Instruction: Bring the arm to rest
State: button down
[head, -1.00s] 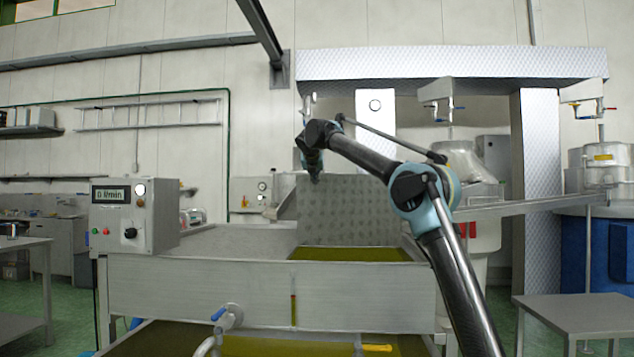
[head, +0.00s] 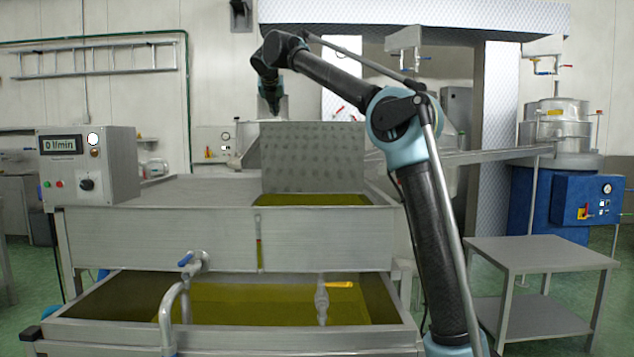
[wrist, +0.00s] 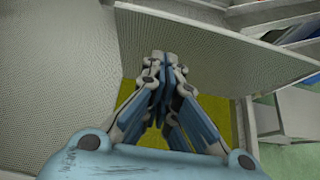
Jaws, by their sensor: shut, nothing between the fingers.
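The fingers look apart from the plate, though the exact gap is hard to tell.
A steel tank (head: 230,240) with green liquid stands in front, with a lower basin (head: 90,335) and blue-handled valve (head: 190,262) below. A control box (head: 90,165) reading 0 l/min is at left. A metal side table (head: 540,255) stands right. Floor shows at both sides.

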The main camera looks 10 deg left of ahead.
jog(key=s+d+f+m+g+h, duration=0.15)
jog(key=s+d+f+m, duration=0.5)
jog(key=d, duration=0.65)
jog(key=s+d+f+m+g+h, duration=0.1)
jog(key=s+d+f+m+g, duration=0.15)
jog(key=d+f+m, duration=0.7)
jog(key=s+d+f+m+g+h, duration=0.1)
jog(key=s+d+f+m, duration=0.55)
jog(key=d, duration=0.95)
jog(key=s+d+f+m+g, duration=0.1)
jog(key=s+d+f+m, duration=0.3)
jog(key=s+f, duration=0.6)
jog(key=s+d+f+m+g+y, duration=0.1)
jog(key=s+d+f+m, duration=0.3)
jog(key=s+f, duration=0.6)
jog(key=s+d+f+m+g, duration=0.2)
jog(key=s+d+f+m, duration=0.3)
jog(key=s+f, duration=0.5)
notch_tip(320, 180, down, 9)
jog(key=shift+s+r+m+y, duration=0.2)
jog(key=shift+m+y, duration=0.15)
jog(key=shift+m, duration=0.7)
jog(key=shift+w+f+g, duration=0.25)
jog(key=shift+w+g, duration=0.05)
jog(key=shift+w, duration=0.2)
